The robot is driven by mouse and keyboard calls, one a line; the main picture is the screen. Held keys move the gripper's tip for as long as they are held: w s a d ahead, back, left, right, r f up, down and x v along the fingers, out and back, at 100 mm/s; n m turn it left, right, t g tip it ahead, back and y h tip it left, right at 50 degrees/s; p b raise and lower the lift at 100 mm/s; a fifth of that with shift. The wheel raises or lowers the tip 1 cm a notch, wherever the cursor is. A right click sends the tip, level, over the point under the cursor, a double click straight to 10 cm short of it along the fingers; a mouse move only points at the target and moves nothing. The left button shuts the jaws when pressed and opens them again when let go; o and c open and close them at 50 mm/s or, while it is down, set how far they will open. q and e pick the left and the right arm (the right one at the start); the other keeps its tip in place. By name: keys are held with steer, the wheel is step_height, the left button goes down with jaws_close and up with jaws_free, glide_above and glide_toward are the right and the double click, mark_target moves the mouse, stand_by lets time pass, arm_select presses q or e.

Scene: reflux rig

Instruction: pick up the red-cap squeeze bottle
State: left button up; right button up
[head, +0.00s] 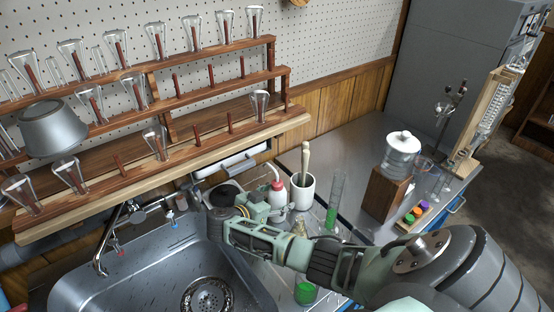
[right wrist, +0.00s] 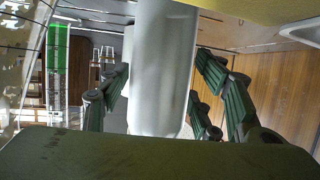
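The red-cap squeeze bottle (head: 277,198) stands upright on the steel counter beside the sink in the head view, with its red cap and white spout showing. My right gripper (head: 252,206) is low beside it, on its left and near side, and covers part of its lower body. In the right wrist view a white body (right wrist: 163,75), which looks like the bottle, fills the space between the fingers of my right gripper (right wrist: 163,85). The fingers look spread on both sides of it; firm contact does not show. My left gripper is in neither view.
A white cup (head: 302,193) with a pestle stands close right of the bottle. A graduated cylinder (head: 336,200) with green liquid is further right. A beaker of green liquid (head: 305,292) is near my forearm. The sink (head: 150,270) lies left, under the wooden glassware rack (head: 200,148).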

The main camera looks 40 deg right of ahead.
steer(key=c, duration=0.5)
steer(key=shift+r, duration=0.25)
